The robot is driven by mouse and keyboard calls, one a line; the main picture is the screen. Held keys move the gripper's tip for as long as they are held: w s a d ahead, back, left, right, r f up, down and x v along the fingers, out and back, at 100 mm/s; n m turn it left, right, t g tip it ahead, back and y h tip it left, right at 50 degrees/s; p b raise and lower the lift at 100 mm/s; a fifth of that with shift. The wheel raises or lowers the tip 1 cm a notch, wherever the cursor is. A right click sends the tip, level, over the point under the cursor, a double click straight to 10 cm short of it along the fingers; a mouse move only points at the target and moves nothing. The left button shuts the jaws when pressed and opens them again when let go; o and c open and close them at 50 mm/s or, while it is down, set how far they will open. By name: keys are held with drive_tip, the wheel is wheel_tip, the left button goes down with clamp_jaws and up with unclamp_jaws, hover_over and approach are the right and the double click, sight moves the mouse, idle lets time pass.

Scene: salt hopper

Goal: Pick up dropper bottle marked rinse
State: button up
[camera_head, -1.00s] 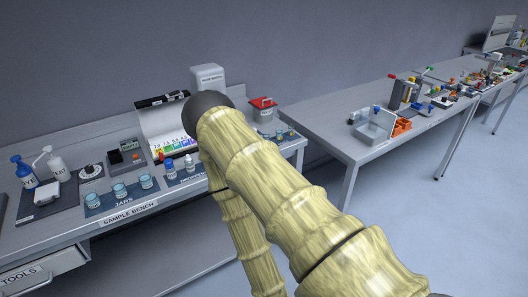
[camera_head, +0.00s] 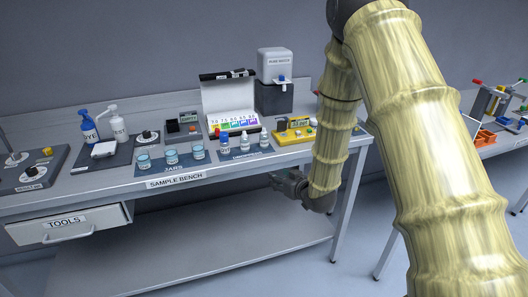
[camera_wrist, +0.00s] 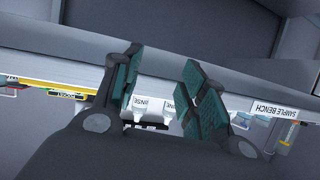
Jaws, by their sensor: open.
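My gripper (camera_wrist: 160,82) is open and empty. In the head view my gripper (camera_head: 287,183) is in front of and below the bench edge, apart from the bottles.
Jars (camera_head: 171,157) stand left of the droppers. A yellow device (camera_head: 294,134) is to their right, with a colour chart (camera_head: 232,118) behind. The bench's front edge (camera_head: 230,172) lies close to my gripper. A tools drawer (camera_head: 70,226) sticks out at left.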

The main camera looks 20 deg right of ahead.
sight(266, 141)
drive_tip(key=w+r, duration=0.2)
drive_tip(key=w, duration=0.1)
drive_tip(key=w+r+t, duration=0.1)
drive_tip(key=w+r, duration=0.2)
drive_tip(key=w, duration=0.1)
drive_tip(key=w+r+n+t+y+b, duration=0.1)
drive_tip(key=w+r, duration=0.2)
drive_tip(key=shift+w+r, duration=0.1)
drive_tip(key=shift+w, duration=0.25)
drive_tip(key=shift+p+x, duration=0.6)
drive_tip(key=shift+x, duration=1.95)
drive_tip(key=shift+a, duration=0.2)
drive_tip(key=c, duration=0.8)
